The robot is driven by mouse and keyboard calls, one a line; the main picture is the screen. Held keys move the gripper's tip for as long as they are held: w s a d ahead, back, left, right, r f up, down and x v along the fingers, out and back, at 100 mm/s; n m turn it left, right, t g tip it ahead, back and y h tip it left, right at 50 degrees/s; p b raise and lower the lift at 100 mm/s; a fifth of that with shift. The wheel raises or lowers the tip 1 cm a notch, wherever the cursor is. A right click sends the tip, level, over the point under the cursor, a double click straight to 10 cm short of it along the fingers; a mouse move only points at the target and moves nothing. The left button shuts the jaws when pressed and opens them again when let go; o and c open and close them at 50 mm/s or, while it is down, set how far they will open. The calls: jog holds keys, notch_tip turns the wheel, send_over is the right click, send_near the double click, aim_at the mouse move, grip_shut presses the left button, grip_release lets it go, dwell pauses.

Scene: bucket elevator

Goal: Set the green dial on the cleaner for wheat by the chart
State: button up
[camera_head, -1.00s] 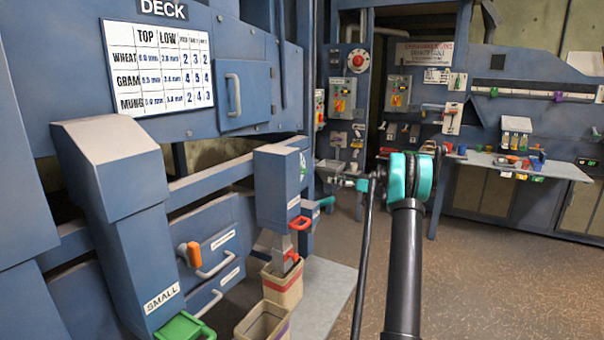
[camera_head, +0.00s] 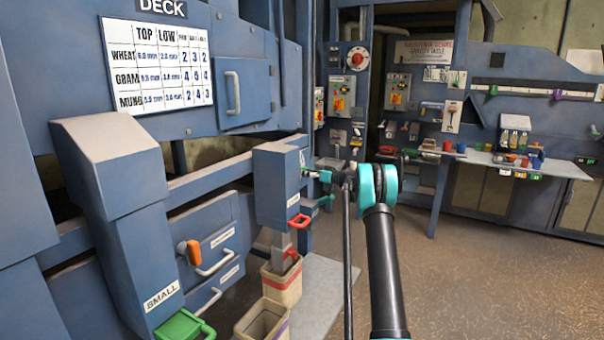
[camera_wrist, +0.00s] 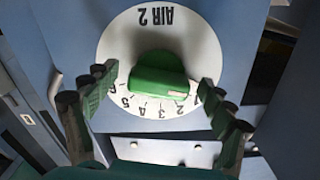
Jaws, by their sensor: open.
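The green dial (camera_wrist: 162,75) sits on a white round scale marked AIR 2 in the wrist view. Digits 2 to 6 show along the scale's lower edge. A pale mark on the dial points right, toward the low-number end; the exact setting is unclear. My gripper (camera_wrist: 157,84) is open, with one finger on each side of the dial; contact is not clear. In the head view my gripper (camera_head: 320,176) is at the right side of the blue box (camera_head: 274,185). The chart (camera_head: 160,66) has rows WHEAT, GRAM and MUNG; the wheat row ends 2, 3, 2.
A red handle (camera_head: 299,221) sticks out below the blue box, above open bins (camera_head: 282,284). A green-handled chute (camera_head: 184,326) labelled SMALL is at lower left. A workbench (camera_head: 530,168) with small items stands at far right. The floor at right is clear.

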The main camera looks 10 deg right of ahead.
jog(key=shift+w+a, duration=0.3)
jog(key=shift+a, duration=0.15)
jog(key=c, duration=1.2)
jog(key=shift+o, duration=0.2)
jog(key=shift+m, duration=0.3)
jog(key=m, duration=0.4)
jog(key=shift+s+r, duration=0.1)
jog(key=m, duration=0.5)
jog(key=shift+s+a+r, duration=0.1)
